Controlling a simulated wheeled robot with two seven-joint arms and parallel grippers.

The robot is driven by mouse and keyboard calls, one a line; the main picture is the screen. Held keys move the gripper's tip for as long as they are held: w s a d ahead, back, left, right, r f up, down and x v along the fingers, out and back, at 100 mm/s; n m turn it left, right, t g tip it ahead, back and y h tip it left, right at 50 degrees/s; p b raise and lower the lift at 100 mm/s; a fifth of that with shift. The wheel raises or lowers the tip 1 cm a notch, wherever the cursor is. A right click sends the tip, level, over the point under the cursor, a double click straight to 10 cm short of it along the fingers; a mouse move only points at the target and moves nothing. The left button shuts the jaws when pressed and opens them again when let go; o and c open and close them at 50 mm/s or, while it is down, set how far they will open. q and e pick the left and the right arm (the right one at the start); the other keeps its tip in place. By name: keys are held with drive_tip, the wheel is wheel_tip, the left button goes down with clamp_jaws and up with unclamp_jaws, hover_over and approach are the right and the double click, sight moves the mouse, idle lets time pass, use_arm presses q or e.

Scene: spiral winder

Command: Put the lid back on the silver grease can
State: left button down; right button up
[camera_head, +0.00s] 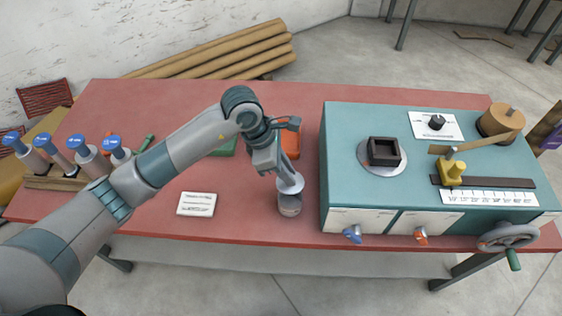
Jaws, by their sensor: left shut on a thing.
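The silver grease can (290,209) stands upright on the red table, near its front edge and just left of the teal machine. My left gripper (287,174) points down over the can and is shut on the lid (293,186), a pale silver disc. The lid looks slightly tilted and sits at or just above the can's top; I cannot tell whether they touch. The fingertips are small and partly merge with the lid in the picture. My right gripper is not in view.
The teal winder machine (340,150) stands close on the right, with knobs and a crank wheel (508,237). A white card (197,204) lies left of the can. Blue-capped bottles (90,155) stand at far left.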

use_arm(q)
drive_tip(key=shift+d, duration=0.15)
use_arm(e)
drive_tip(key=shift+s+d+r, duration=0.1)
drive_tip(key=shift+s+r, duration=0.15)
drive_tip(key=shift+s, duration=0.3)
